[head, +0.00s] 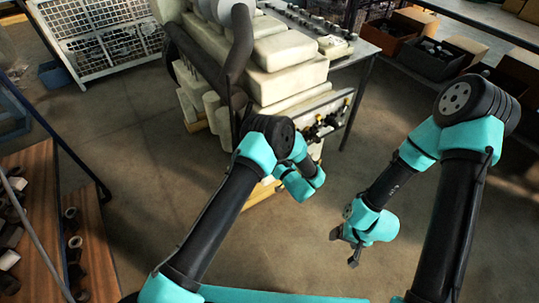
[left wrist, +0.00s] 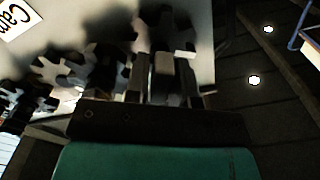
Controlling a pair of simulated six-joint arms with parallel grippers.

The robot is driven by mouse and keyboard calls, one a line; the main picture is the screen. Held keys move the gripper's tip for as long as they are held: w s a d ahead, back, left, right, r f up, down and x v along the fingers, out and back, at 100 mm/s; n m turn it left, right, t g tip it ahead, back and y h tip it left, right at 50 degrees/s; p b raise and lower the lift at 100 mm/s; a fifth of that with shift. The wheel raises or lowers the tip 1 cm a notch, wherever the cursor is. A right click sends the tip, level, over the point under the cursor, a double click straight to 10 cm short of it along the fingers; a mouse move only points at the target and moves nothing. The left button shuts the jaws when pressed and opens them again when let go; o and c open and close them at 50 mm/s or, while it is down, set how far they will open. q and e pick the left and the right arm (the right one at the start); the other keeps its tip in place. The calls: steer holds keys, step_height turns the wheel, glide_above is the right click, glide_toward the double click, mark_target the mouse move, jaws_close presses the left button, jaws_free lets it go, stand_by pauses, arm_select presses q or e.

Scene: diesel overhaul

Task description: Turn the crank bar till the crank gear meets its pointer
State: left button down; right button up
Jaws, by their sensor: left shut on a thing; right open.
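The cream engine (head: 285,80) stands at the top middle of the head view, with small dark parts on its near right side. In the left wrist view, dark toothed gears (left wrist: 62,75) sit against a pale plate at the left. I cannot tell which is the crank gear, and I make out no pointer. My left gripper (left wrist: 165,72) is shut on a dark, blocky piece, which looks like the crank bar (left wrist: 163,80). Its jaws are hidden in the head view behind my own arm. My right gripper (head: 345,248) is open and empty above bare floor.
A bench (head: 360,57) with small parts stands beside the engine. A white mesh cage (head: 105,65) is at the back left, a wooden rack (head: 100,245) at the left. Boxes (head: 435,60) line the back right. A partial "Cam" label (left wrist: 22,18) shows. Floor is clear around my right gripper.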

arm_select(q)
steer(key=shift+m, duration=0.6)
steer(key=shift+m, duration=1.8)
steer(key=shift+m, duration=0.3)
steer(key=shift+m, duration=1.5)
steer(key=m, duration=0.3)
steer(key=c, duration=1.1)
jaws_free()
